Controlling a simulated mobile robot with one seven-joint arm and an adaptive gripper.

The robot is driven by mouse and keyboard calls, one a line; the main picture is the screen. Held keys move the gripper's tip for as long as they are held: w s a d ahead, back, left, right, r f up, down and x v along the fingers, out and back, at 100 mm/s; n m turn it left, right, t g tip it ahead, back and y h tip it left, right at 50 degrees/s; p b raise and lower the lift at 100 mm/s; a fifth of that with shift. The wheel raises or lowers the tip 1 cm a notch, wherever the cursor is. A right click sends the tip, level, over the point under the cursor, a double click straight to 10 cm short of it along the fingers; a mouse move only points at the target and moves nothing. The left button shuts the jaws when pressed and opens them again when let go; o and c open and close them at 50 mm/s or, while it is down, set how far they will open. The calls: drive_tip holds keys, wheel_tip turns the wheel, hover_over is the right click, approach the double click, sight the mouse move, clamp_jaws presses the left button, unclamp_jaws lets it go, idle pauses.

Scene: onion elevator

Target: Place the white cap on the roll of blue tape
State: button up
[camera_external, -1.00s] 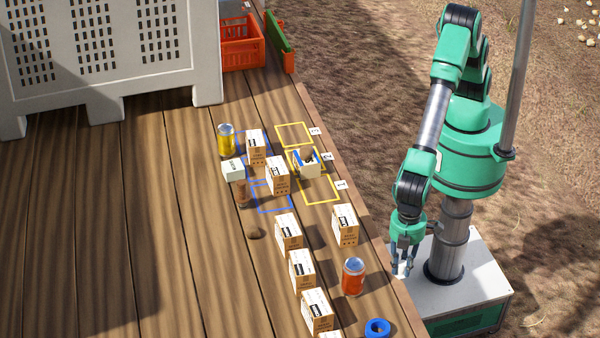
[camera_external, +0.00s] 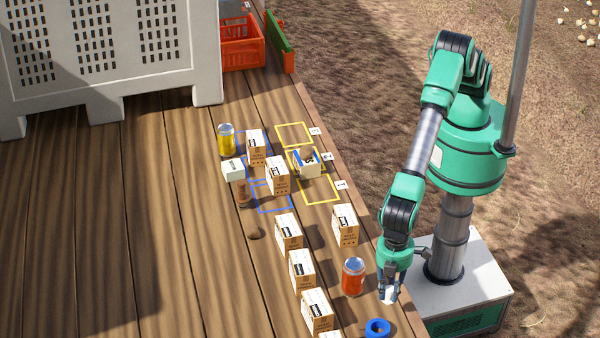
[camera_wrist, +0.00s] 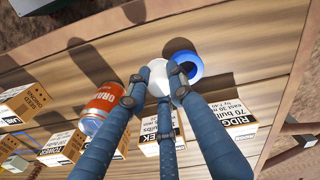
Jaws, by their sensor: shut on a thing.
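The white cap (camera_wrist: 158,80) is held between the fingertips of my gripper (camera_wrist: 157,95), which is shut on it. In the external view my gripper (camera_external: 388,292) holds the cap (camera_external: 388,295) near the right edge of the wooden deck, apparently above it. The roll of blue tape (camera_external: 377,328) lies on the deck at the bottom, just below and left of my gripper in the picture. In the wrist view the tape roll (camera_wrist: 187,66) shows right beside the cap, partly overlapped by a finger. I cannot tell the height between them.
An orange can (camera_external: 353,277) stands close to the left of my gripper. Several small cartons (camera_external: 302,271) line the deck on the left. Farther back are a yellow can (camera_external: 226,140), a small box (camera_external: 306,164) in marked squares, and an orange crate (camera_external: 242,42).

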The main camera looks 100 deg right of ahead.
drive_tip(key=shift+w+a+f+p, duration=0.15)
drive_tip(key=shift+w+a+p, duration=0.1)
drive_tip(key=shift+w+a, duration=0.85)
drive_tip(key=shift+w+a+f+p, duration=0.2)
drive_tip(key=shift+w+a, duration=0.7)
drive_tip(key=shift+a, duration=0.35)
drive_tip(key=shift+f+p, duration=0.45)
drive_tip(key=shift+f, duration=1.25)
drive_tip(key=shift+f, duration=0.15)
drive_tip(key=o, duration=0.9)
drive_tip(key=shift+o, duration=0.2)
wheel_tip(320, 180, up, 12)
drive_tip(key=b, duration=0.1)
drive_tip(key=shift+b, duration=0.4)
